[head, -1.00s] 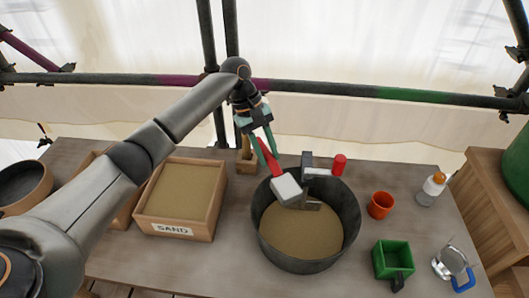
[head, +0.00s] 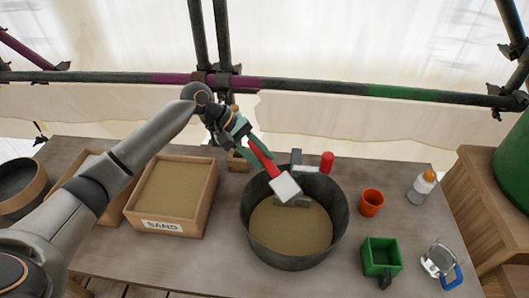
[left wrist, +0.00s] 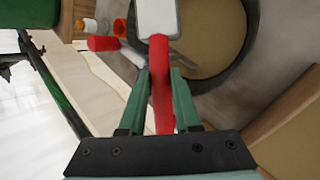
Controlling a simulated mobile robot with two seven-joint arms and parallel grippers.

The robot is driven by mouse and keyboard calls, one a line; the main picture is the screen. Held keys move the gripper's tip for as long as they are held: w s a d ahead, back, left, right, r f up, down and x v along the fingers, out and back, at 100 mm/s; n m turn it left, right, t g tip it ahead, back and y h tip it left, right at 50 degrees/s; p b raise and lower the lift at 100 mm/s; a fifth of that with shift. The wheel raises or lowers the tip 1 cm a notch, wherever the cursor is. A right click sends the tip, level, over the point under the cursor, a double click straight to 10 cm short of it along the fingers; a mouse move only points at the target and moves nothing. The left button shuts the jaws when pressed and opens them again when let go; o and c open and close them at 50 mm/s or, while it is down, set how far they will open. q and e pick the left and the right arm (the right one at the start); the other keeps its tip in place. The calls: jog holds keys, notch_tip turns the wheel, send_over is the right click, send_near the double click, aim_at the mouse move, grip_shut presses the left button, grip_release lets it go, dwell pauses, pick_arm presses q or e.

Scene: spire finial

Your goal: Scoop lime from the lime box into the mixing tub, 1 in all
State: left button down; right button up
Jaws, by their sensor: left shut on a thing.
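My left gripper (head: 254,146) is shut on the red handle of a scoop (head: 262,160). The scoop's pale head (head: 286,187) is over the dark mixing tub (head: 262,246), near its back left inside. In the left wrist view, the handle runs between the fingers (left wrist: 160,85) and the white, grey-edged scoop head (left wrist: 157,18) is over the tub. I cannot tell whether that white is lime. The tub holds a sand-coloured layer. A wooden box (head: 113,213) left of the sand box, perhaps the lime box, is mostly hidden by my arm. My right gripper is not in view.
A sand box (head: 209,195) labelled SAND stands left of the tub. A grey tool with a red handle (head: 327,161) is at the tub's back rim. An orange cup (head: 371,203), green box (head: 381,257) and bottle (head: 422,188) stand right. A scaffold pole crosses behind.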

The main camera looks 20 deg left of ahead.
pick_arm(q)
jog(key=shift+s+a+f+t+h, duration=0.15)
jog(key=shift+s+f+t+h, duration=0.05)
jog(key=shift+s+t+h, duration=0.1)
jog(key=shift+a+f+m+t, duration=0.1)
jog(key=shift+m+t, duration=0.2)
jog(key=m+t+h+b, duration=0.1)
jog(key=h+b, duration=0.1)
jog(key=b, duration=0.4)
jog(key=s+f+m+t+h+b, duration=0.1)
jog(key=t+h+b, duration=0.1)
jog(key=b, duration=0.4)
jog(key=a+m+t+h+b, duration=0.1)
jog(key=m+h+b, duration=0.1)
jog(key=b, duration=0.4)
jog(key=shift+s+f, duration=0.25)
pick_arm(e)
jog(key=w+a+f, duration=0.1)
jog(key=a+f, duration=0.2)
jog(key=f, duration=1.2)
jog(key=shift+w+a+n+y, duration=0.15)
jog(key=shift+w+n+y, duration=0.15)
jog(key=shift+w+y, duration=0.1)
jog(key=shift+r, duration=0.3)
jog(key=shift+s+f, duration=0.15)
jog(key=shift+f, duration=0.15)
pick_arm(q)
jog(key=shift+a, duration=0.1)
